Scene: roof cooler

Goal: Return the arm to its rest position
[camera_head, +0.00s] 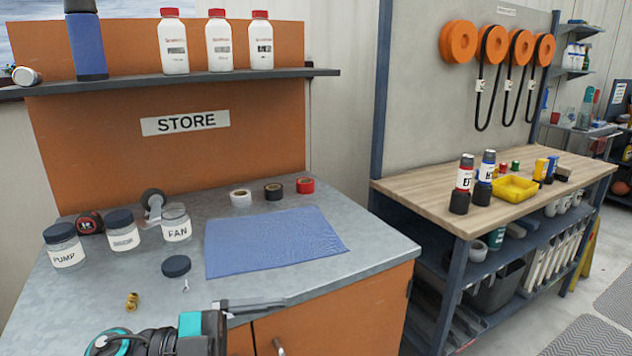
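My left arm comes in at the bottom edge, left of centre, with black and teal links. Its gripper (250,305) points right, low over the front edge of the grey bench top (370,250). The fingers show nearly edge-on, so I cannot tell whether they are open or shut. I see no object between them. My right gripper is not in view.
Near the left arm are a brass fitting (132,302), a dark lid (176,266) and a small metal piece (185,286). Jars labelled PUMP (66,255) and FAN (177,230) stand behind. A blue mat (270,242) lies bare. A wooden-topped workbench (425,197) stands right.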

